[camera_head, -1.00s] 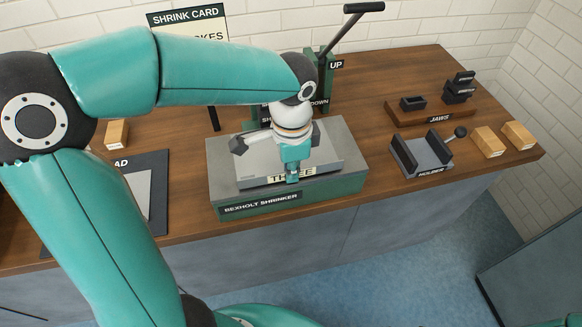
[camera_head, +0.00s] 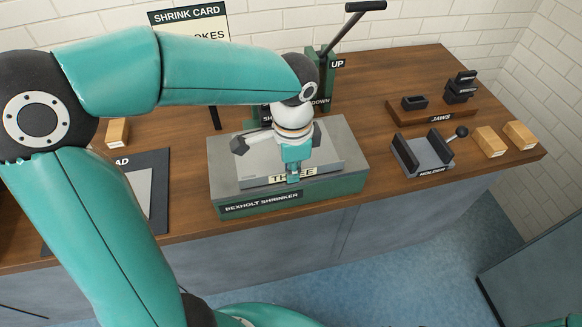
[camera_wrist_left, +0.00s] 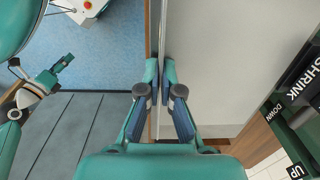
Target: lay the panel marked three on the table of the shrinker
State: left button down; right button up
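The panel marked three (camera_head: 257,165) is a light grey sheet with a THREE label along its front edge. It lies over the grey table of the shrinker (camera_head: 350,155), roughly level; I cannot tell whether its whole underside touches. My left gripper (camera_head: 293,177) points down at the panel's front edge by the label. In the left wrist view the left fingers (camera_wrist_left: 161,78) are closed on the edge of the panel (camera_wrist_left: 205,60). My right gripper (camera_wrist_left: 58,70) shows small at the left of that view, and its opening is unclear.
The lever (camera_head: 335,45) of the shrinker stands behind, by the UP and DOWN signs. A dark pad (camera_head: 158,170) with a light sheet lies left.

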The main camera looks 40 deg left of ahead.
dwell(0.3)
pick_arm(q)
jog(key=c, duration=0.7)
grip_release()
notch_tip(320, 180, up, 7)
jog(key=p, duration=0.6)
dwell(0.3)
jog(key=shift+s+f, duration=0.1)
dwell(0.4)
